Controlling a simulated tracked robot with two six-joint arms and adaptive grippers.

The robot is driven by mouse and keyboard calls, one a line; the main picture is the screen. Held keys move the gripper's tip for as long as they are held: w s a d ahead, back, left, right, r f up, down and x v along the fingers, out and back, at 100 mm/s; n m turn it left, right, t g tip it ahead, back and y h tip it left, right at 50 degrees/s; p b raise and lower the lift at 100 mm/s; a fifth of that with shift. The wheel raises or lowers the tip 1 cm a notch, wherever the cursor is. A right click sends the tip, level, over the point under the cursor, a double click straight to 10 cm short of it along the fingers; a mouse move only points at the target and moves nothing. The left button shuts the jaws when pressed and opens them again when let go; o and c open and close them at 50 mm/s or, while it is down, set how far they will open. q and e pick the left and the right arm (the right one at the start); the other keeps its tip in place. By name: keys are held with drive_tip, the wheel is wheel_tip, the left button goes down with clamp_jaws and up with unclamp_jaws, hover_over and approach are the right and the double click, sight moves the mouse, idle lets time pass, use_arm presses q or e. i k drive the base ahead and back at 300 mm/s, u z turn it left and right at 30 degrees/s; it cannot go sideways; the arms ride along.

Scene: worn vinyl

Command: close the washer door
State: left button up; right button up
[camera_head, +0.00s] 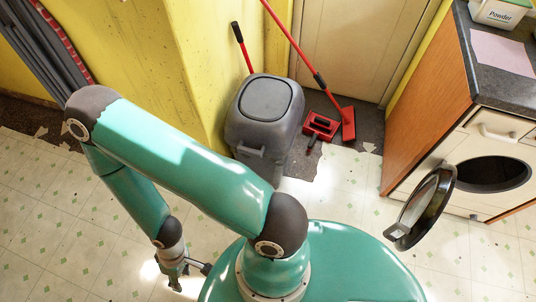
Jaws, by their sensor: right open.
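The washer (470,145) is a white front-loader under the counter at the right, with a dark round opening (492,175). Its round washer door (425,205), with a dark rim and glass, stands open, swung out to the left of the opening. My right gripper (186,275) is low at the bottom left, open and empty, far to the left of the door and apart from it. My left gripper does not show.
A grey bin (264,115) stands by the yellow wall, with a red dustpan (319,126) and red broom (347,122) beside it. A powder box (498,13) sits on the dark counter (500,85). Bare floor lies left of the washer door.

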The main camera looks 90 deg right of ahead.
sight(428, 201)
drive_tip(key=u, duration=0.2)
drive_tip(key=i, duration=0.95)
drive_tip(key=z, duration=1.8)
drive_tip(key=i, duration=0.3)
drive_tip(key=z, duration=2.4)
drive_tip(key=i, duration=0.15)
drive_tip(key=z, duration=0.95)
drive_tip(key=k, duration=0.6)
drive_tip(key=z, duration=0.45)
drive_tip(key=i, duration=1.6)
drive_tip(key=u, duration=0.5)
